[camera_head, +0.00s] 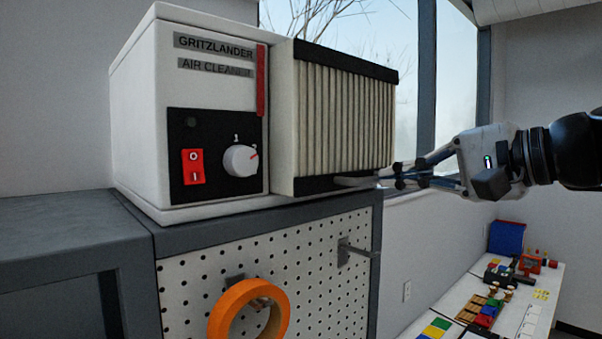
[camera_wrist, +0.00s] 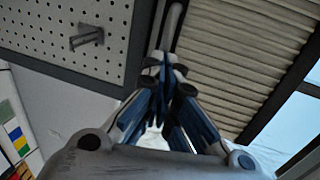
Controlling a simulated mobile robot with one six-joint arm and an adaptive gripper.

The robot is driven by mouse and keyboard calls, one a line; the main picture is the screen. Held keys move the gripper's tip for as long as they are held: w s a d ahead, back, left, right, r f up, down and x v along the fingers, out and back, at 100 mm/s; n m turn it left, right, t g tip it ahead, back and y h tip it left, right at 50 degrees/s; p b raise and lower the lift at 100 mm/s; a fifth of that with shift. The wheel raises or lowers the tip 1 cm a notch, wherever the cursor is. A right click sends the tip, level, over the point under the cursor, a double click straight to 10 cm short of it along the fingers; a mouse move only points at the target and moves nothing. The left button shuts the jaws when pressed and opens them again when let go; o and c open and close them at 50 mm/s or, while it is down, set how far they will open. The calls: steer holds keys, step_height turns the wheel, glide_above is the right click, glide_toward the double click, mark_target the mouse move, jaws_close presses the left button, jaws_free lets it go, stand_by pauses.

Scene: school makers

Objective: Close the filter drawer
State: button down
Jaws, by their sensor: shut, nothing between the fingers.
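The filter drawer (camera_head: 340,115) sticks out from the right of the white air cleaner (camera_head: 140,110), showing pleated filter between black top and bottom strips. Its grey handle bar (camera_head: 355,181) is low on the drawer front. My gripper (camera_head: 382,178) is shut and empty, with its fingertips at the right end of the handle. In the wrist view the shut fingers (camera_wrist: 166,62) point up the picture beside the pleated filter (camera_wrist: 240,60), close to the handle (camera_wrist: 173,25). I cannot tell whether they touch it.
The air cleaner stands on a grey cabinet with a white pegboard front (camera_head: 310,265). An orange tape roll (camera_head: 226,309) and a metal hook (camera_head: 350,248) are on the pegboard. A white table (camera_head: 455,300) with colourful blocks stands at the lower right. A window is behind.

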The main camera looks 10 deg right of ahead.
mark_target(362, 172)
steer(key=x, duration=0.2)
steer(key=r+x, duration=0.1)
steer(key=x, duration=0.2)
steer(key=shift+w+a+r+p, duration=0.1)
steer(key=shift+w+a+p, duration=0.05)
steer(key=shift+w+p, duration=0.2)
steer(key=shift+s, duration=0.15)
steer(key=shift+r, duration=0.1)
